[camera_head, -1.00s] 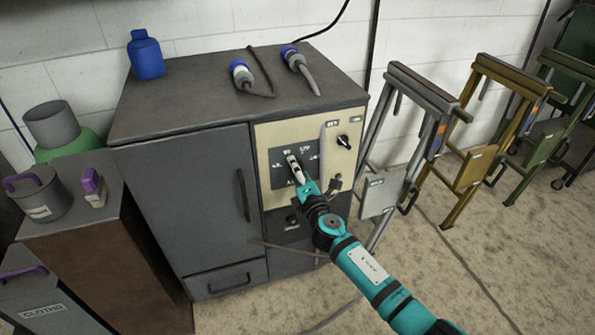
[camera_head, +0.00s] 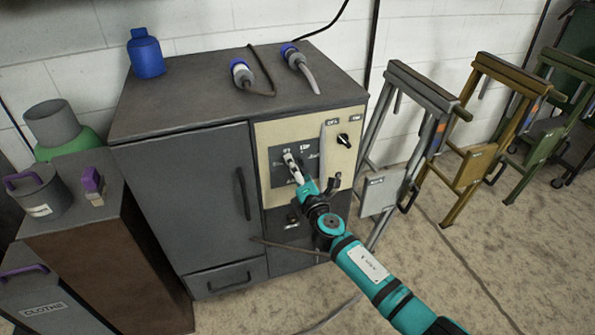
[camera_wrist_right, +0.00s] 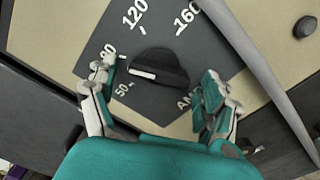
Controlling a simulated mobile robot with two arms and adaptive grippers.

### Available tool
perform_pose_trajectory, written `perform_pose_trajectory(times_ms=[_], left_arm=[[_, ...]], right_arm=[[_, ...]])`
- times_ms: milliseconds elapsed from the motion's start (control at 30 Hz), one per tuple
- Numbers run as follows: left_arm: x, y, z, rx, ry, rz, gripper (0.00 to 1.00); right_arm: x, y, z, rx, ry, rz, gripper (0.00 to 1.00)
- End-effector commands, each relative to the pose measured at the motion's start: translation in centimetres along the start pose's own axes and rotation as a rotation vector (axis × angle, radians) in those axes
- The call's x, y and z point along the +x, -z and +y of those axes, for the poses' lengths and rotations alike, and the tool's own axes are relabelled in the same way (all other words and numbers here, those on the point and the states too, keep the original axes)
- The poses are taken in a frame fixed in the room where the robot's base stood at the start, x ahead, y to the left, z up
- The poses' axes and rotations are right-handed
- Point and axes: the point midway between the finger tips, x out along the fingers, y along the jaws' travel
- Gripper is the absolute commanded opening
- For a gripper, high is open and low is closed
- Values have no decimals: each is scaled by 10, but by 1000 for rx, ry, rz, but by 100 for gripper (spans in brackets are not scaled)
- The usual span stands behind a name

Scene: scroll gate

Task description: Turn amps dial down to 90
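The amps dial (camera_wrist_right: 158,70) is a dark knob with a white pointer mark, on a dark plate marked 50, 120, 160 and a partly covered number that looks like 90. The white mark faces left, toward the side with 50 and the covered number; its exact reading is hard to tell. My right gripper (camera_wrist_right: 155,90) is open, its fingers on either side of the dial with visible gaps. In the head view my right gripper (camera_head: 293,166) is in front of the plate and hides the dial. My left gripper is not in view.
The dial plate sits on a cream panel (camera_head: 348,117) of a grey cabinet (camera_head: 185,190). Another black knob (camera_head: 344,140) is at the panel's upper right. A light grey bar (camera_wrist_right: 255,60) crosses beside my right finger. Metal stands (camera_head: 400,130) are right of the cabinet.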

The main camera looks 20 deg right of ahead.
Motion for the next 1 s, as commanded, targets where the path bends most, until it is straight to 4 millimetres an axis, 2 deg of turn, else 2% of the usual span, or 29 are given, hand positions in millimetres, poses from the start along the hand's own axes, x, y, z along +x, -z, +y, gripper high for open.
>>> perform_pose_trajectory(times_ms=[233,367,800,1000], left_arm=[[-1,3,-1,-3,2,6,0],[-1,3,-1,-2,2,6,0],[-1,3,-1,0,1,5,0],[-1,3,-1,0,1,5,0]], right_arm=[[0,-1,1,0,-2,-2,83],[-11,-1,0,0,-1,-2,83],[-98,0,0,0,0,1,83],[-118,0,0,0,0,-1,83]])
